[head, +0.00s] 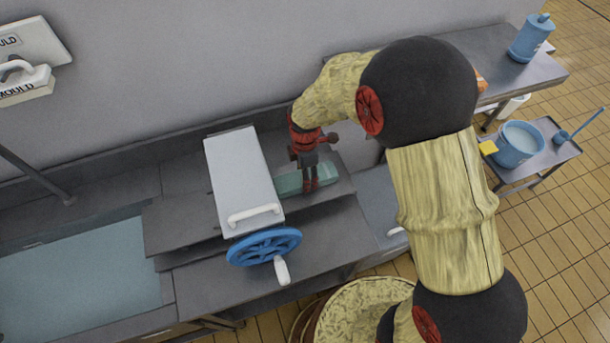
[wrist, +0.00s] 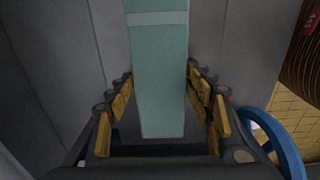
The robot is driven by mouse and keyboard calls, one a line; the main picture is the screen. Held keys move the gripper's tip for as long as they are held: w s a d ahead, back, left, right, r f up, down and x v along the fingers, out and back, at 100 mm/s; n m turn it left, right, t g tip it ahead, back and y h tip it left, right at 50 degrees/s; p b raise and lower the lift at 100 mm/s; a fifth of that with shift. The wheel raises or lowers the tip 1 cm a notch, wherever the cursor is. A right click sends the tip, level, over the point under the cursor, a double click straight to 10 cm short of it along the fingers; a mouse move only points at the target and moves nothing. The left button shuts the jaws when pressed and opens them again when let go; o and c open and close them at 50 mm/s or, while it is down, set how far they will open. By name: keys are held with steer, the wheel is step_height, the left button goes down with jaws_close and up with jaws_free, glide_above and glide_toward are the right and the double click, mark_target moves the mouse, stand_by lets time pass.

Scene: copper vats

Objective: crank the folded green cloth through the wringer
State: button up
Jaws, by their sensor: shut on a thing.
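The folded green cloth (head: 289,184) lies on the grey board to the right of the wringer (head: 238,172), its left end close to the wringer's side. The wringer has a pale grey cover with a white bar handle. A blue crank wheel (head: 262,247) with a white grip (head: 282,270) is on its front. My gripper (head: 310,184) points down over the right part of the cloth and is shut on it. In the wrist view the cloth (wrist: 158,75) runs as a flat strip between my fingers, with a paler band across it. Part of the blue wheel (wrist: 276,140) shows at right.
A water-filled basin (head: 80,275) is to the left of the wringer. A round, light-topped vessel (head: 355,305) stands in front. At right, a small side table holds a blue bucket (head: 518,145) and a yellow block (head: 488,147). A blue canister (head: 531,38) stands on the back counter.

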steer(key=shift+d, duration=0.15)
steer(key=o, duration=1.4)
steer(key=shift+o, duration=0.3)
step_height(320, 180, up, 12)
